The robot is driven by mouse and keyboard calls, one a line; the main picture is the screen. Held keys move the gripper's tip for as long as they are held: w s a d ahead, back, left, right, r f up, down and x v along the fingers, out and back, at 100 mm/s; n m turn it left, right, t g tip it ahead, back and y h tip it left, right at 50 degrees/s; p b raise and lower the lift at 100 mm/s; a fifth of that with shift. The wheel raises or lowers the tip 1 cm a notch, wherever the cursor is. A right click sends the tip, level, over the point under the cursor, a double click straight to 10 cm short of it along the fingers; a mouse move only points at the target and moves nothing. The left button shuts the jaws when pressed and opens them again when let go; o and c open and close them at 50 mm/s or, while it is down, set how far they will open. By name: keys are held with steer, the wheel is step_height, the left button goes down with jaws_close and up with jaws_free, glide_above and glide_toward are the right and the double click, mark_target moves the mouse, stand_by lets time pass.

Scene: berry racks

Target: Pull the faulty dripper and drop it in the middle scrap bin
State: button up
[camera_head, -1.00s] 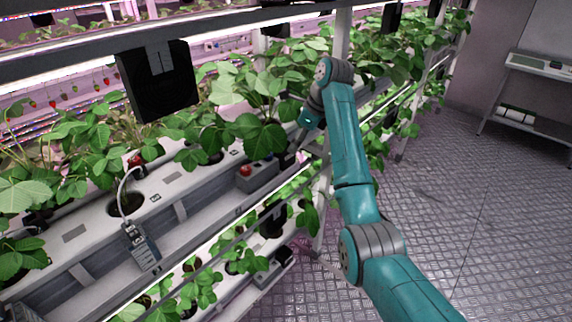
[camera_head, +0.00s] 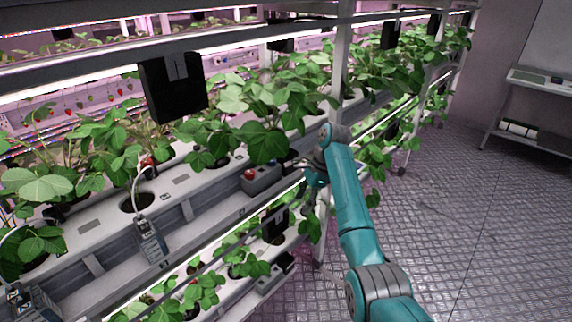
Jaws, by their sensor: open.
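My gripper (camera_head: 309,190) is at the end of my teal arm, beside the front edge of the middle rack tier. It is open; its fingers are small and partly hidden by the wrist. A grey clip-like device with a white tube (camera_head: 150,242), possibly a dripper, hangs on the gutter front at left, well away from my gripper. Another similar grey device (camera_head: 22,298) shows at the lower left corner. I cannot tell which dripper is faulty. I cannot make out any scrap bin.
A grey box with a red button (camera_head: 260,178) sits on the tier, left of my gripper. Leafy plants (camera_head: 265,143) crowd the gutter (camera_head: 90,228). A black panel (camera_head: 172,86) hangs above. The metal floor (camera_head: 450,220) at right is clear; a side table (camera_head: 540,80) stands behind.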

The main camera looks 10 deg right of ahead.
steer(key=s+f+n+g, duration=0.1)
steer(key=s+f+n, duration=0.2)
steer(key=f, duration=0.3)
steer(key=s+f+n+g+h, duration=0.1)
steer(key=s+f+n, duration=0.2)
steer(key=f+n, duration=0.2)
step_height(320, 180, down, 2)
steer(key=shift+s+a+f+n+g, duration=0.1)
steer(key=shift+s+a+n+g, duration=0.05)
steer(key=shift+a+n+g, duration=0.2)
steer(key=shift+d, duration=0.1)
